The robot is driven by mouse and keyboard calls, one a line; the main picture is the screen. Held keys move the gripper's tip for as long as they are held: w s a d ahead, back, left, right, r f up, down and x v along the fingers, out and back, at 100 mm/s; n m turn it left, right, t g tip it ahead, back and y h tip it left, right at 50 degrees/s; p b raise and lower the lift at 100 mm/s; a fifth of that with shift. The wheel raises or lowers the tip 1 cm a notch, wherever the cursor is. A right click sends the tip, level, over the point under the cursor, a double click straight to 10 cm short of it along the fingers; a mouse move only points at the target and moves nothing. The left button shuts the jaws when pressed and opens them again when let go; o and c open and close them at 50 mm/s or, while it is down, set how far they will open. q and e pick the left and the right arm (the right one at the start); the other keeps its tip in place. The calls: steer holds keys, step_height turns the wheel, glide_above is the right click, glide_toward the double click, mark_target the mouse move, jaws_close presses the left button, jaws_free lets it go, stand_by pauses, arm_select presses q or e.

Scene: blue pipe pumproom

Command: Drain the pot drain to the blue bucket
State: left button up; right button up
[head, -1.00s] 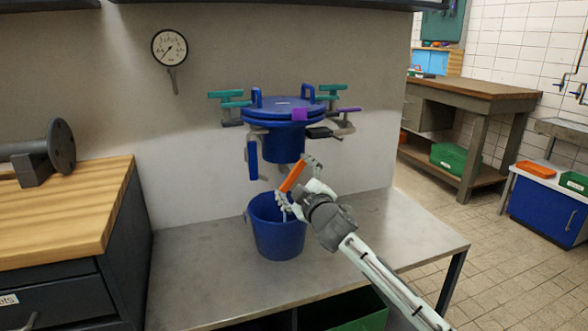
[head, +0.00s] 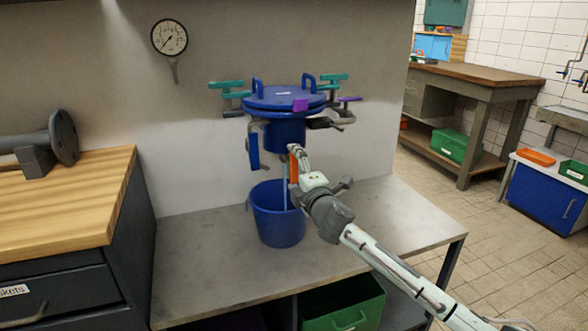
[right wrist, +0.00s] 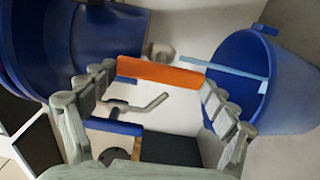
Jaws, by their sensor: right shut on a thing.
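The blue pot (head: 284,135) with its lid is fixed at the wall above the bench. Its drain has an orange handle (head: 294,167), now upright; it also shows in the right wrist view (right wrist: 160,73). My right gripper (head: 297,172) is shut on this handle, with a finger at each end in the right wrist view (right wrist: 158,79). A thin pale-blue stream (head: 285,190) runs from under the pot into the blue bucket (head: 278,228), which stands upright on the bench below. The stream shows in the right wrist view (right wrist: 238,73). The drain outlet is partly hidden. My left gripper is out of view.
Teal-handled valves (head: 229,88) and a purple handle (head: 349,99) surround the pot. A wooden-topped cabinet (head: 65,200) stands left. The grey bench (head: 200,265) is clear around the bucket. A green crate (head: 342,305) sits beneath it.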

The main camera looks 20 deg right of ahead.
stand_by(0.4)
steer(key=o, duration=1)
steer(key=s, duration=1.2)
steer(key=shift+d, duration=0.25)
steer(key=w, duration=1.2)
steer(key=shift+a, duration=0.25)
